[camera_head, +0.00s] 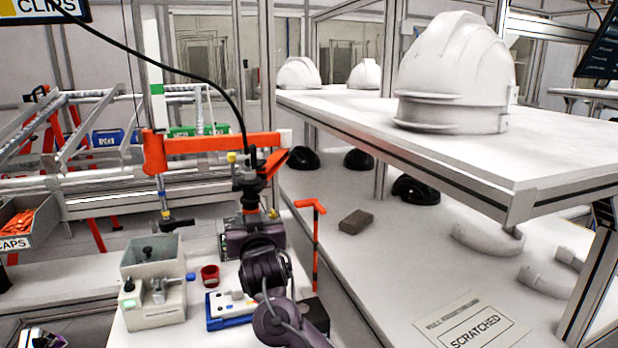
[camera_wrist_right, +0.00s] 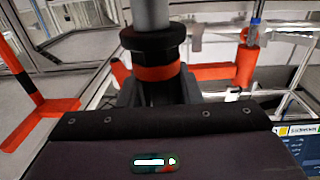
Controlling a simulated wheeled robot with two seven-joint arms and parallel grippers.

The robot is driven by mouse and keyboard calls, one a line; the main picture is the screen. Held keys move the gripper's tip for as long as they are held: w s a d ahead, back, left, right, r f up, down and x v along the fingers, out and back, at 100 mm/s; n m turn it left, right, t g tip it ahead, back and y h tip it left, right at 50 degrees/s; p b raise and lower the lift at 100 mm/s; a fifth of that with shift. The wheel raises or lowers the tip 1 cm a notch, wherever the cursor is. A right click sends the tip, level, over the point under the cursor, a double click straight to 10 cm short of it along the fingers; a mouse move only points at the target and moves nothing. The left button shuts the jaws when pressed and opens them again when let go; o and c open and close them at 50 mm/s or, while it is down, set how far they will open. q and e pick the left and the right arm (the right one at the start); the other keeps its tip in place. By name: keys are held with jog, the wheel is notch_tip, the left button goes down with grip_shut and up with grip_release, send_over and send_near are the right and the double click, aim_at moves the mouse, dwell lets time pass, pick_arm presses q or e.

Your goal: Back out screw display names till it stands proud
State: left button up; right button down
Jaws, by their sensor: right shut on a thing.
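My right gripper (camera_head: 250,217) is shut on a dark driver-like tool (camera_head: 250,186), which hangs upright from a black cable below an orange arm. In the right wrist view the tool (camera_wrist_right: 153,42) shows a grey shaft, a black collar and an orange band between the fingers. A grey fixture (camera_head: 155,302) with a small clamp and a blue knob stands on the bench, lower left of the right gripper. No single screw can be made out at this size. A small dark part (camera_head: 42,339) at the bottom left edge may be my left gripper; its fingers do not show.
A red cup (camera_head: 210,275) and a blue-and-white device (camera_head: 230,309) stand close to the fixture. An orange post (camera_head: 315,245) rises right of the right gripper. The orange boom (camera_head: 215,143) crosses above. White helmet shells (camera_head: 455,75) sit on the shelf at right.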

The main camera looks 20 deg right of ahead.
jog(key=shift+f+b, duration=0.85)
jog(key=shift+f, duration=1.6)
jog(key=shift+f+b, duration=0.35)
jog(key=shift+b, duration=0.05)
jog(key=shift+f, duration=0.7)
